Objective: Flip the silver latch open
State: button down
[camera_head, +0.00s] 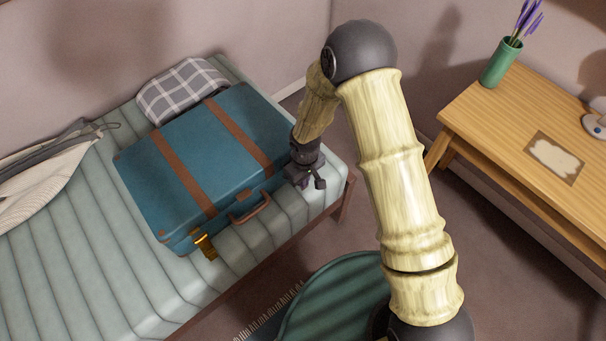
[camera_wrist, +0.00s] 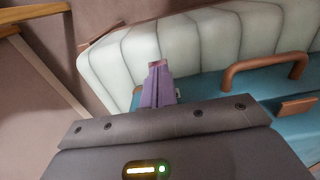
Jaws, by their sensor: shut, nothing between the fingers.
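A closed blue suitcase (camera_head: 165,180) with brown straps lies on the padded bench. A gold latch (camera_head: 206,246) hangs at the left of its front side, and a brown handle (camera_head: 250,208) sits to the right of that. I cannot make out the silver latch in either view; my gripper covers the right end of the suitcase front. My gripper (camera_head: 308,180) is at that front right corner, shut and empty. In the wrist view its shut fingers (camera_wrist: 157,82) point at the bench edge beside the blue suitcase (camera_wrist: 210,87), with the handle (camera_wrist: 265,64) to the right.
A wooden table (camera_head: 500,115) with a green vase (camera_head: 500,63) stands at right. A green round seat (camera_head: 330,300) is below.

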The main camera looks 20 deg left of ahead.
jog(key=shift+w+f, duration=0.1)
jog(key=shift+w, duration=0.1)
jog(key=shift+s+a, duration=0.2)
jog(key=shift+a, duration=0.1)
jog(key=shift+w+a+r+p, duration=0.25)
jog(key=shift+w+r+p, duration=0.1)
jog(key=shift+w+p, duration=0.05)
jog(key=shift+a, duration=0.1)
jog(key=shift+a+r, duration=0.1)
jog(key=shift+r, duration=0.05)
